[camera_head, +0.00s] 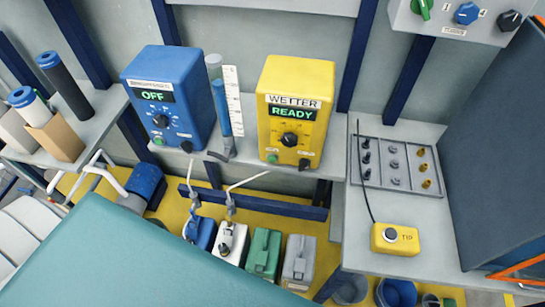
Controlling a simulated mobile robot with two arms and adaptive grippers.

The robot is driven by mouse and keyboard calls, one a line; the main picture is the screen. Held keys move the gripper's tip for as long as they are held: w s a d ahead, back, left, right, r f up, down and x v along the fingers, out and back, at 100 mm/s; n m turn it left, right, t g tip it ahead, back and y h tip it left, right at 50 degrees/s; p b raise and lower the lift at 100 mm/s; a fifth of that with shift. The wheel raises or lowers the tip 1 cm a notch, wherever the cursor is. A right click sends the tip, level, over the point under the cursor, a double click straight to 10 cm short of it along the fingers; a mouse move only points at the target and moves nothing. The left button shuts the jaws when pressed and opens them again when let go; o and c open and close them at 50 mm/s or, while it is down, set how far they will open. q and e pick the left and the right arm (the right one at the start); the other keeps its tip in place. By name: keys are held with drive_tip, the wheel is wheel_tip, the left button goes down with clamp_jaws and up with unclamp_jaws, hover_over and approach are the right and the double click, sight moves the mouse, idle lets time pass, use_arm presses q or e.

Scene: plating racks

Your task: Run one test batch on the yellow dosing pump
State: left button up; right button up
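The yellow dosing pump (296,113) stands on the back shelf right of centre, upright. Its label reads WETTER and its display (293,113) shows READY in green. Below the display are a black knob (289,139), a green button (272,158) at lower left and a dark button (304,163) at lower right. A blue tube (222,108) with a white graduated scale (233,100) stands left of the pump. Neither of my grippers is in view.
A blue pump (168,98) showing OFF stands further left. On the right bench (355,275) are a grey tray (395,167) of small fittings and a yellow button box (396,239) with a cable. Several canisters stand below. A teal surface (130,260) fills the lower left.

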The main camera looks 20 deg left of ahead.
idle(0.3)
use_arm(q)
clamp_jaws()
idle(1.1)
